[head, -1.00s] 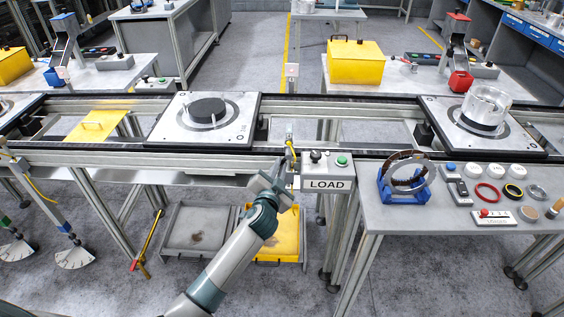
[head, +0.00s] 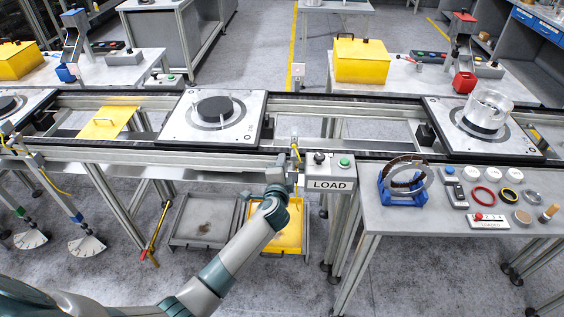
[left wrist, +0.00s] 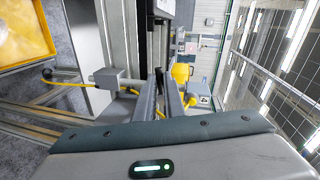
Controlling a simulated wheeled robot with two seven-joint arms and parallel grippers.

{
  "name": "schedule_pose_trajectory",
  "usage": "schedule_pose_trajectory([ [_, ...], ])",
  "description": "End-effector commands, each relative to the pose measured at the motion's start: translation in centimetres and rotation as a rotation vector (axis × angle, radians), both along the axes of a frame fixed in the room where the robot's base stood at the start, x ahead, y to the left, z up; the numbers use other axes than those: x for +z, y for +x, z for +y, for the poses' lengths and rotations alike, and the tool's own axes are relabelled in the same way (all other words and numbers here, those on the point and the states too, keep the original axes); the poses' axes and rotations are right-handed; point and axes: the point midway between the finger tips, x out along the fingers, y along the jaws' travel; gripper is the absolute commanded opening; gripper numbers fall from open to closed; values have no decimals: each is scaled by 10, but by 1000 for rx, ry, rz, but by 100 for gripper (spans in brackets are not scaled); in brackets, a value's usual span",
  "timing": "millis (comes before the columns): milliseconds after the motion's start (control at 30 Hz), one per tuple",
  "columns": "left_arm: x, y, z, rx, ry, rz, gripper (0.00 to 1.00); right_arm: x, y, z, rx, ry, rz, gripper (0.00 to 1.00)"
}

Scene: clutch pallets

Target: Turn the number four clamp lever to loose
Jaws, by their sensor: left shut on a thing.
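My left gripper (head: 283,172) is at the front rail of the conveyor, just left of the LOAD box. Its two narrow fingers (left wrist: 168,92) are close together in the left wrist view. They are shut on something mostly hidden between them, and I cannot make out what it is. I cannot read a number four on any lever. Beneath the rail at the left hang levers with blue and green bands, above white fan-shaped scales (head: 87,245). A red and yellow bar (head: 154,234) slants beside a table leg. My right gripper is not in view.
The LOAD box (head: 331,184) with its buttons is right of my gripper. A pallet (head: 180,130) with a black disc sits on the conveyor. A grey tray (head: 203,222) and a yellow tray (head: 290,232) lie below. The parts table (head: 400,217) is at the right.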

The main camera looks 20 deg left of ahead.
Motion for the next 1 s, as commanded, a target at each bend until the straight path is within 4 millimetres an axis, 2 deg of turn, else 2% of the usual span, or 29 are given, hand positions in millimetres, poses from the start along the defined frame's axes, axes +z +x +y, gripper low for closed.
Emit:
schedule_pose_trajectory([
  [400, 0, 0, -1, -1, 12, 3, 0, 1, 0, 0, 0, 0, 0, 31],
  [433, 0, 0, -1, -1, 12, 3, 12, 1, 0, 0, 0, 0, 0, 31],
  [500, 0, 0, -1, -1, 12, 3, 28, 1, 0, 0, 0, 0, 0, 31],
  [1000, 1, -6, -2, -1, 10, 3, 28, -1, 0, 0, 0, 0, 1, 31],
])
